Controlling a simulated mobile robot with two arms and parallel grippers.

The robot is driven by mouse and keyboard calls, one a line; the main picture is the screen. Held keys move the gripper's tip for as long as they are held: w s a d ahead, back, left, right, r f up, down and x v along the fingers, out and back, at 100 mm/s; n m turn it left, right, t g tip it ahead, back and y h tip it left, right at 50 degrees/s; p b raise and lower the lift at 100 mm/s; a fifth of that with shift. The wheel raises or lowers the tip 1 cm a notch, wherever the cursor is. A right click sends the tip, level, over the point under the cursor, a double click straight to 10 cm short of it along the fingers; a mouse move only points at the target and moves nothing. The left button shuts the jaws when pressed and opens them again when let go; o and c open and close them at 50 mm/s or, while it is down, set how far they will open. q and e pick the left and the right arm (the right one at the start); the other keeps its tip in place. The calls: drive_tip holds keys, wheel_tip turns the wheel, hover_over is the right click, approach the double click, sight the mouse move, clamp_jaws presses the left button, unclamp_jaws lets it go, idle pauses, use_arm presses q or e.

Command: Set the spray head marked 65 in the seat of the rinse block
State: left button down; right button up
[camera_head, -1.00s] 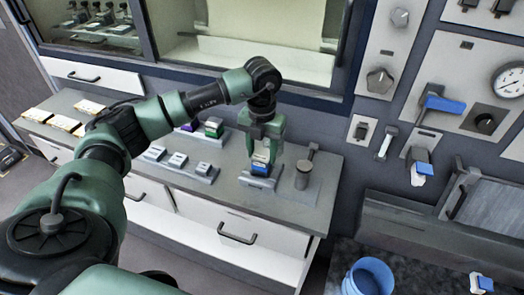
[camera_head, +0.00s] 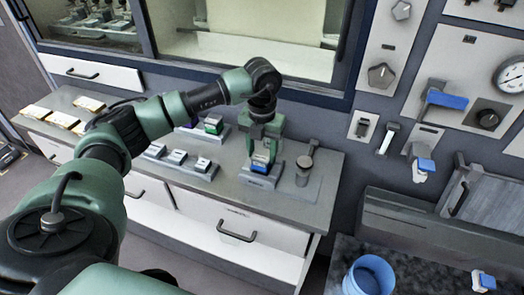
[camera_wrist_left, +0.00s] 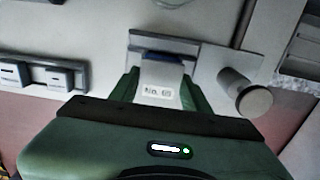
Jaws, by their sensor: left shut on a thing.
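My left gripper (camera_head: 262,150) points down over the grey rinse block (camera_head: 257,182) on the bench and is shut on a spray head (camera_head: 261,165). In the left wrist view, the spray head (camera_wrist_left: 160,92) sits between the green fingers with a white label reading "No. 6" and a last digit that is hard to tell. Its blue part is at the block (camera_wrist_left: 143,43). It looks upright and low at the seat, but the fingers hide whether it is fully down. My right gripper is not in view.
A round-topped post (camera_head: 304,172) stands close to the right of the block; it also shows in the left wrist view (camera_wrist_left: 247,95). A rack with several labelled pieces (camera_head: 176,158) lies to the left. A blue bucket (camera_head: 370,274) is at the lower right.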

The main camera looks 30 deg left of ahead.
use_arm(q)
drive_tip(key=c, duration=0.6)
unclamp_jaws()
drive_tip(key=shift+f, duration=0.1)
drive_tip(key=shift+r, duration=0.4)
wheel_tip(320, 180, up, 7)
drive_tip(key=shift+r+b, duration=0.1)
drive_tip(key=shift+b, duration=0.9)
